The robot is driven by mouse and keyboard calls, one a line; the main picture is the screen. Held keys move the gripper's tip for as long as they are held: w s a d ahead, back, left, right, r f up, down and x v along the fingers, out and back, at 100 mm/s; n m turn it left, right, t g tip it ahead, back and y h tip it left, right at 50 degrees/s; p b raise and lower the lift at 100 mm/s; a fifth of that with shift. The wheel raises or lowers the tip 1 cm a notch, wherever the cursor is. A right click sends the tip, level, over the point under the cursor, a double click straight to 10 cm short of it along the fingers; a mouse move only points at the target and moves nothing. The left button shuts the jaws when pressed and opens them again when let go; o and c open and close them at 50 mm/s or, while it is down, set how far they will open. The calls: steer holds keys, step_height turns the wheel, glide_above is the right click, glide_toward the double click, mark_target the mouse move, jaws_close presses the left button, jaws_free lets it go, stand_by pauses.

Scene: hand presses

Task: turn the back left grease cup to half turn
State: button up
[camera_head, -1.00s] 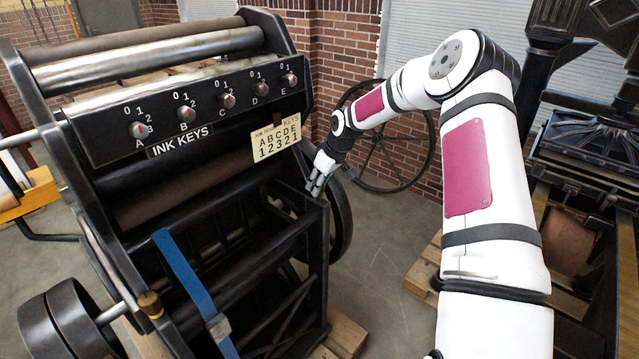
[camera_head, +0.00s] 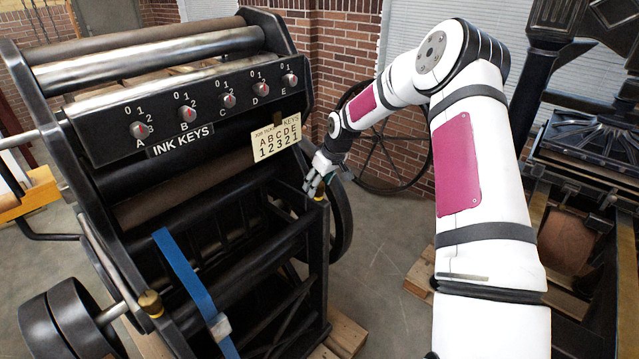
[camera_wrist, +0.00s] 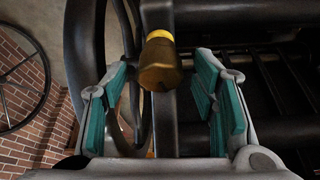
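A brass grease cup (camera_wrist: 160,62) with a yellow collar stands between the two teal-padded fingers of my gripper (camera_head: 314,186) in the wrist view. The fingers are open, with a visible gap on each side of the cup. A dark notch shows on the cup's near face. In the head view this cup (camera_head: 319,192) is small, on the right corner of the black press frame, partly covered by my gripper. Another brass grease cup (camera_head: 150,303) sits at the lower left of the press, away from my gripper. I cannot tell from labels which is the back left one.
The press carries a panel of ink keys (camera_head: 187,115) and a card (camera_head: 277,140). A blue strap (camera_head: 185,280) hangs on its front. A spoked wheel (camera_head: 390,150) stands by the brick wall. Another press (camera_head: 590,150) is at the right; floor lies between.

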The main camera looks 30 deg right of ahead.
steer(key=v, duration=1.2)
steer(key=shift+d, duration=0.1)
steer(key=w+f+n+b, duration=0.1)
steer(key=f, duration=0.2)
steer(key=w+a+f+n+b, duration=0.1)
steer(key=w+f+b, duration=0.1)
steer(key=f, duration=0.2)
steer(key=w+f+b, duration=0.1)
steer(key=f, duration=0.3)
steer(key=shift+w+a+n+y+b, duration=0.15)
steer(key=shift+w+n+y+b, duration=0.05)
steer(key=shift+n+y+b, duration=0.2)
steer(key=c, duration=1.2)
